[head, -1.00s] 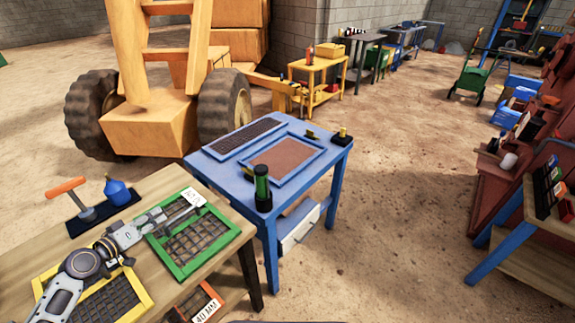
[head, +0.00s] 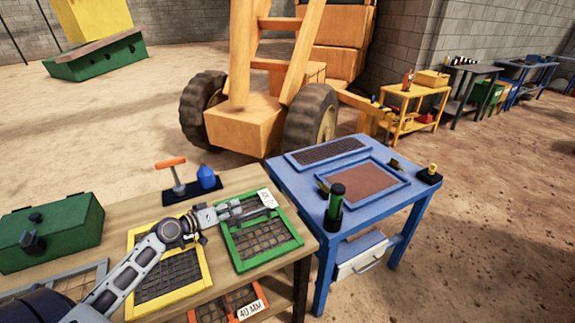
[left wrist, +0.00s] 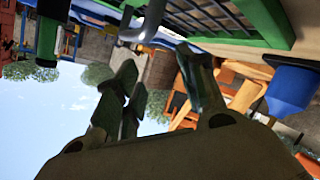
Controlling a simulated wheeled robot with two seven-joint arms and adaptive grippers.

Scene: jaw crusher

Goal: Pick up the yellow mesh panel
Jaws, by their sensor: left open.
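The yellow mesh panel (head: 176,277) is a yellow frame with dark mesh on the wooden table, left of the green mesh panel (head: 263,242). My left arm crosses over the yellow panel and hides part of it. My left gripper (head: 264,206) is open and empty, over the upper part of the green panel, to the upper right of the yellow one. In the left wrist view the open fingers (left wrist: 162,90) have nothing between them, and the green frame (left wrist: 265,20) shows at the upper right. My right gripper is not in view.
A green box (head: 62,235) and a grey-framed panel (head: 88,277) are at the table's left. A blue table (head: 390,220) stands close on the right.

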